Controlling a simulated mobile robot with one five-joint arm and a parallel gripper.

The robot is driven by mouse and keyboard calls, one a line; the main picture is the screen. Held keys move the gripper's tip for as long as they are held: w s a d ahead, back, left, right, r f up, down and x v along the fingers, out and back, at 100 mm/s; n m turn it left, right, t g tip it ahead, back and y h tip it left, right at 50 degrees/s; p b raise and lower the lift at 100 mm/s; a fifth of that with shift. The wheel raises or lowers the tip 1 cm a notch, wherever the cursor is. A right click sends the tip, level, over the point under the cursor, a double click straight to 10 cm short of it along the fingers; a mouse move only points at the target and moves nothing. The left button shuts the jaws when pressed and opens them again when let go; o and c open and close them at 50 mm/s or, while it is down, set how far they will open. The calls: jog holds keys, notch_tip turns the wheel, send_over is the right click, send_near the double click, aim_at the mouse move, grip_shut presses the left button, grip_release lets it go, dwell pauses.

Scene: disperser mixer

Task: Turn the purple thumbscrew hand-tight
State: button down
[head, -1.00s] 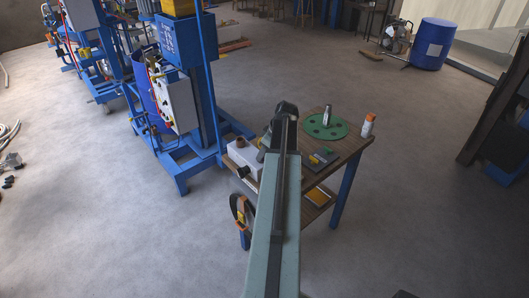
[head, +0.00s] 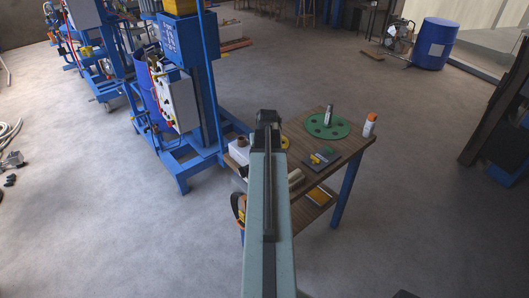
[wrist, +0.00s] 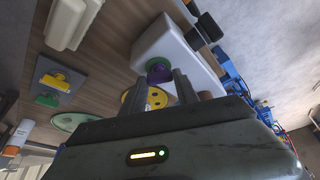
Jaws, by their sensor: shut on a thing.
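The purple thumbscrew (wrist: 158,70) sits on the side of a white box (wrist: 182,47) in the wrist view. My gripper (wrist: 160,77) has one fingertip on each side of the thumbscrew and is shut on it. The head view shows the white box (head: 238,151) on the table, just left of my arm's end. My gripper and the thumbscrew are hidden behind my arm there.
The wooden table (head: 345,145) holds a green disc (head: 340,133), a spray can (head: 370,125) and a grey plate (head: 325,161). A yellow round part (head: 284,142) is close right of my arm's end. The blue mixer frame (head: 205,90) stands left.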

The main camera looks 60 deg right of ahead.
jog(key=shift+m+g, duration=0.4)
jog(key=shift+m, duration=0.7)
jog(key=c, duration=0.9)
grip_release()
jog(key=p+v, duration=0.7)
jog(key=shift+a+r, duration=0.25)
jog(key=shift+r, duration=0.05)
